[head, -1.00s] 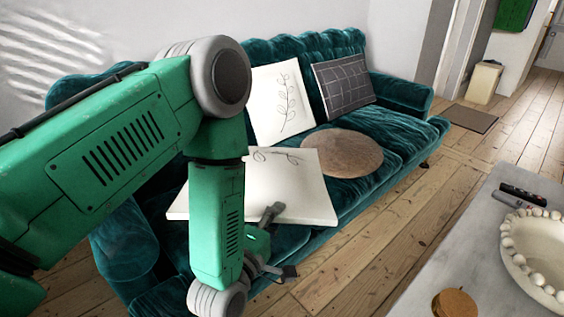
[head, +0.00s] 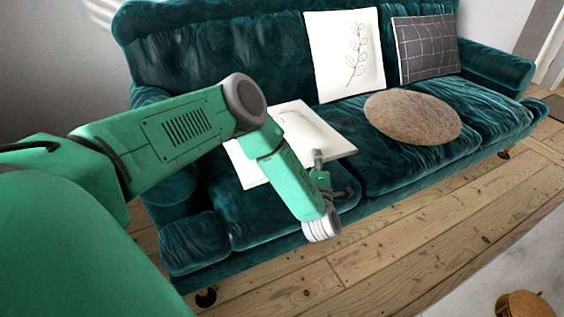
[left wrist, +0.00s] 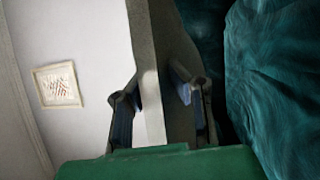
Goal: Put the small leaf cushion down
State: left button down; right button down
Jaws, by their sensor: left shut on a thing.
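The small leaf cushion (head: 302,127), pale with a thin dark leaf drawing, is held roughly flat over the left part of the sofa seat. My left gripper (head: 321,172) is shut on its near edge. Whether the cushion touches the seat, I cannot tell. My left arm hides part of it. In the left wrist view the cushion (left wrist: 168,75) stands edge-on between the two fingers of my left gripper (left wrist: 163,98). A similar white leaf cushion (head: 345,55) leans upright against the sofa back. My right gripper is not in view.
The teal velvet sofa (head: 225,50) also bears a round brown cushion (head: 412,117) and a dark grid cushion (head: 427,48). Bare floorboards (head: 430,220) lie in front. A grey table (head: 470,285) with a small round brown object (head: 522,305) is at lower right.

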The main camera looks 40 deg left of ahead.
pick_arm(q)
notch_tip(320, 180, down, 10)
jog(key=b, duration=0.4)
jog(key=shift+r, duration=0.25)
jog(key=c, duration=1.8)
grip_release()
jog(key=shift+s+d, duration=0.1)
